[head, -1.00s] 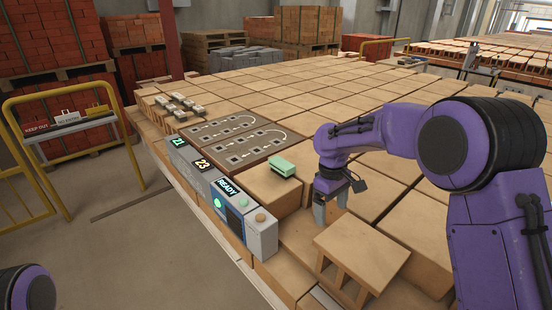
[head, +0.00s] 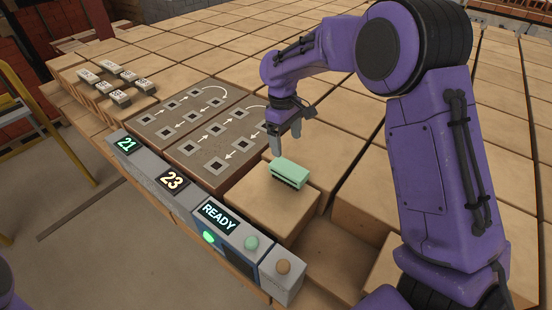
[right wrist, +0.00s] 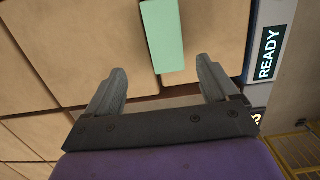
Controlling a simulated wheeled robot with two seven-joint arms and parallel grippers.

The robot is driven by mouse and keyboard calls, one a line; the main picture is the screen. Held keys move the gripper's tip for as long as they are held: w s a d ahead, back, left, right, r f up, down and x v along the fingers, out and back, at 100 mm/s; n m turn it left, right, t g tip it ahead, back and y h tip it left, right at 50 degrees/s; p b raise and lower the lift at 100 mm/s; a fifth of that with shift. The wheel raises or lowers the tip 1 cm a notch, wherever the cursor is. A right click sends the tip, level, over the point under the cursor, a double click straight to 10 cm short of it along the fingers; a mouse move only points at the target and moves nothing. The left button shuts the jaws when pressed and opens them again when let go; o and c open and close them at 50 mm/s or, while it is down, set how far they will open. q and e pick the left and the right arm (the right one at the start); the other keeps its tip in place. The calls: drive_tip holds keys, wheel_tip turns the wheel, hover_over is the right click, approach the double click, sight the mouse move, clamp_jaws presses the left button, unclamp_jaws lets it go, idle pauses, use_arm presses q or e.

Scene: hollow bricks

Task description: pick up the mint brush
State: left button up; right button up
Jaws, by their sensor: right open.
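The mint brush (head: 289,173) lies on top of a tan block, with its dark bristles facing down along the near side. In the right wrist view the mint brush (right wrist: 163,36) shows as a plain mint bar, its near end just beyond and between the fingertips. My right gripper (head: 286,142) is open and empty, close behind the brush in the head view. In the right wrist view my right gripper (right wrist: 160,78) has its two grey fingers spread wider than the brush. My left gripper is not in view.
A grey panel with a READY display (head: 219,216) and buttons stands along the near left edge of the blocks. Two brown plates with arrows and square holes (head: 190,108) lie behind it. Small grey pieces (head: 104,77) sit at the far left. A gap between blocks opens at the lower right.

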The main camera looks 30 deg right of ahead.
sight(289, 168)
drive_tip(key=f, duration=0.2)
drive_tip(key=s+f, duration=0.1)
drive_tip(key=f, duration=0.1)
drive_tip(key=shift+d+p, duration=0.1)
drive_tip(key=shift+p, duration=0.2)
drive_tip(key=shift+s+f, duration=0.15)
drive_tip(key=shift+f, duration=0.2)
drive_tip(key=f, duration=0.1)
drive_tip(key=f+p, duration=0.1)
drive_tip(key=f, duration=0.1)
drive_tip(key=s+f+p, duration=0.1)
drive_tip(key=f, duration=0.1)
drive_tip(key=shift+f, duration=0.25)
drive_tip(key=shift+c, duration=0.3)
drive_tip(key=shift+a, duration=0.2)
drive_tip(key=c, duration=1.1)
